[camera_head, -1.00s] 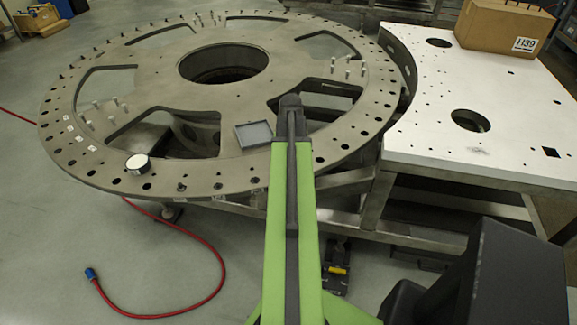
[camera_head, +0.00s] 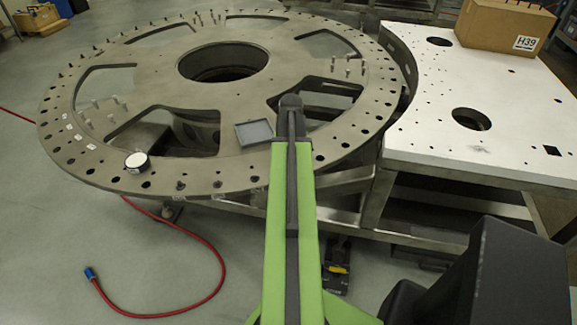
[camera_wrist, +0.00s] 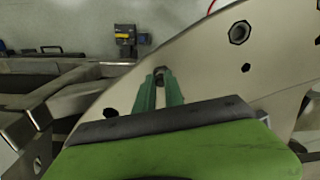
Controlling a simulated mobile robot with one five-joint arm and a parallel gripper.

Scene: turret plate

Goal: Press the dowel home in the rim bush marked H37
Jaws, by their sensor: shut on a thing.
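My gripper (camera_wrist: 160,84) shows in the wrist view, with two green fingers close together over the pale rim of the turret plate (camera_wrist: 215,70). They are shut on a small dark piece (camera_wrist: 159,71) at their tips, seemingly the dowel, mostly hidden. I cannot tell whether it is in a bush or above the rim. In the head view the turret plate (camera_head: 165,62) has a ring of holes around its rim; my arm hides part of the front right rim. Small white tags (camera_head: 79,138) sit by some holes, too small to read, so I cannot pick out H37.
A grey square tray (camera_head: 254,133) and a round white-topped item (camera_head: 137,162) rest on the plate. A white table (camera_head: 490,110) adjoins at right, bearing a cardboard box (camera_head: 505,25) labelled H39. A red hose (camera_head: 215,255) lies on the floor.

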